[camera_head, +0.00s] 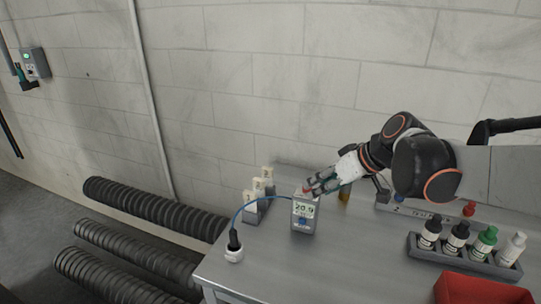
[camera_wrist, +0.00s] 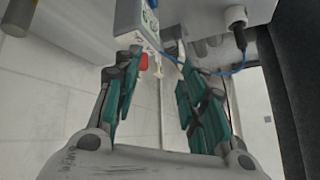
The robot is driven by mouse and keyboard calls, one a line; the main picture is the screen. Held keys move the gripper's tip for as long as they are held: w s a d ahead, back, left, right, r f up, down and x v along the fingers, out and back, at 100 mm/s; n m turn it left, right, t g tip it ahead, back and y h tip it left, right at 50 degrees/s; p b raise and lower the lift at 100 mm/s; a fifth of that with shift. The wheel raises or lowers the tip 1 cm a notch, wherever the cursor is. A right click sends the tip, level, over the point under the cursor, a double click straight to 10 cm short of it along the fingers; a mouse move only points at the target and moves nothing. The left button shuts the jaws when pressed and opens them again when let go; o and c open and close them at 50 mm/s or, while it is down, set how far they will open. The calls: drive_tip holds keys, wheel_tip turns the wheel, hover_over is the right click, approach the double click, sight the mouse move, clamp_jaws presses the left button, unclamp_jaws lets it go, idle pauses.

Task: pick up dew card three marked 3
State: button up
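Three small cream cards stand in a row on a grey holder at the table's back left in the camera_head view: a front card (camera_head: 249,197), a middle card (camera_head: 258,185) and a back card (camera_head: 267,173). Their marks are too small to read, so I cannot tell which is 3. My gripper (camera_head: 313,186) is to the right of the cards, by the top of a grey meter (camera_head: 304,217), and apart from the cards. In the wrist view my gripper (camera_wrist: 160,65) has its fingers spread, with no card held; small pale shapes show beyond them.
A blue cable (camera_head: 252,199) arcs from the meter to a white-based black plug (camera_head: 234,250) at the table's left edge. A bottle rack (camera_head: 464,257) and a red tray (camera_head: 480,291) stand at the right. The table's front middle is clear. Ribbed black hoses (camera_head: 155,207) lie left.

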drive_tip(key=w+a+n+y+p, duration=0.2)
drive_tip(key=w+n+y, duration=0.1)
drive_tip(key=w, duration=0.6)
drive_tip(key=n+y+p, duration=0.2)
drive_tip(key=n+y, duration=0.2)
drive_tip(key=n, duration=0.1)
approach(269, 168)
drive_tip(key=shift+g, duration=0.3)
drive_tip(key=x, duration=0.1)
drive_tip(key=b+x, duration=0.1)
drive_tip(key=x, duration=0.1)
drive_tip(key=b+x, duration=0.1)
drive_tip(key=x, duration=0.1)
drive_tip(key=shift+w+a+r, duration=0.25)
drive_tip(key=shift+a+r, duration=0.05)
drive_tip(key=shift+r, duration=0.05)
drive_tip(key=b+x, duration=0.1)
drive_tip(key=x, duration=0.1)
drive_tip(key=f+b+x, duration=0.1)
drive_tip(key=x, duration=0.1)
drive_tip(key=shift+a+f, duration=0.1)
drive_tip(key=shift+a, duration=0.05)
drive_tip(key=shift+w+a, duration=0.15)
drive_tip(key=shift+a, duration=0.1)
clamp_jaws()
